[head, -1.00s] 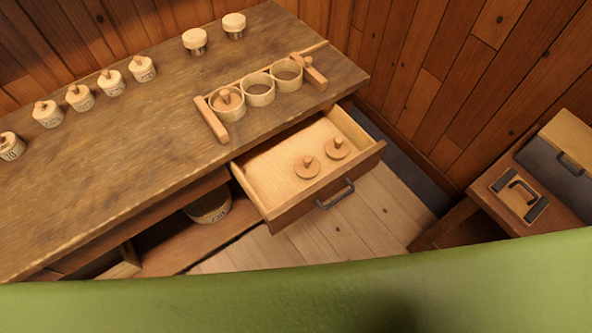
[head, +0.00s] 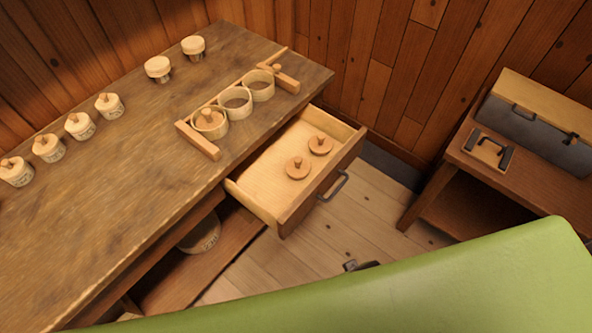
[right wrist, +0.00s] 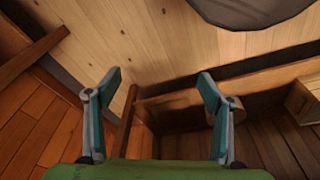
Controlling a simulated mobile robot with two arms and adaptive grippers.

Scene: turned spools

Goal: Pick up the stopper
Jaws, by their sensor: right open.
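Two round wooden stoppers with small knobs, a nearer one (head: 298,168) and a farther one (head: 320,146), lie in the open drawer (head: 251,203) of the workbench. Another knobbed wooden piece (head: 209,119) sits in the nearest ring of a three-ring wooden rack (head: 198,139) on the bench top. The other two rings look empty. My right gripper (right wrist: 160,78) is open and empty in the right wrist view, over the floor and wooden furniture; no stopper shows there. My left gripper is not in view.
A low side table (head: 458,150) at right holds a grey box (head: 535,135) and a handled wooden block (head: 487,149). The bench's middle is clear.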

